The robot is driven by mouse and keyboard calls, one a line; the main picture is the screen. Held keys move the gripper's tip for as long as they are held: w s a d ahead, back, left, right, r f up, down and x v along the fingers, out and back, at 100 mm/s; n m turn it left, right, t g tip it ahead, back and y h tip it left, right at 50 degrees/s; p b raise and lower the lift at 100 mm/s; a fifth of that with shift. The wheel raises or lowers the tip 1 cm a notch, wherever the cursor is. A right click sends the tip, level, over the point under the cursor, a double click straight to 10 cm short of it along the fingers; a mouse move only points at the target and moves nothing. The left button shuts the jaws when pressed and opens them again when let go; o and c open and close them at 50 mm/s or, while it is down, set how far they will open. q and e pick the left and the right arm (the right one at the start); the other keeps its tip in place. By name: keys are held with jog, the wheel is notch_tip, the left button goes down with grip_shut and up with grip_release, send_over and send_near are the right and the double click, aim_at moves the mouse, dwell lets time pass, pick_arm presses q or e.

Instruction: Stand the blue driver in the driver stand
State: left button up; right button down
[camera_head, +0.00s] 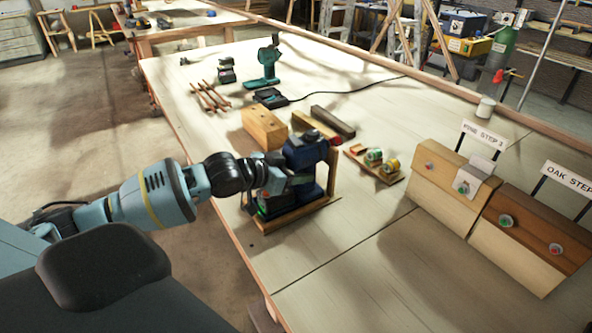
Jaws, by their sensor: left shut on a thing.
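The blue driver (306,150) is dark blue, upright, with a red-tipped nose pointing right. The driver stand (285,222) is a wooden base with an upright post (332,172) on its right, near the table's left edge. The driver is at the stand, its lower end low over the base; whether it rests there I cannot tell. My left gripper (278,180) comes in from the left and is shut on the driver; its fingers hide part of the handle. My right gripper is not in view.
A wooden block (265,128) and a dark bar (333,121) lie just behind the stand. A small rack with rolls (375,160) is to its right. A teal driver (267,65) stands farther back. Pine and oak step blocks (450,185) are at the right. The front table is clear.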

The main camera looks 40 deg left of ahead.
pick_arm(q)
jog(key=shift+w+r, duration=0.1)
jog(key=shift+r, duration=0.15)
jog(key=o, duration=1.4)
jog(key=shift+o, duration=0.4)
jog(key=shift+f, duration=0.4)
jog(key=v, duration=0.5)
jog(key=shift+s+r, duration=0.3)
jog(key=shift+s, duration=0.05)
jog(key=shift+p+v, duration=0.55)
jog(key=shift+v, duration=0.55)
jog(key=shift+r, duration=0.1)
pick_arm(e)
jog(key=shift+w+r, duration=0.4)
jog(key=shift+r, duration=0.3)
pick_arm(q)
jog(key=shift+s, duration=0.1)
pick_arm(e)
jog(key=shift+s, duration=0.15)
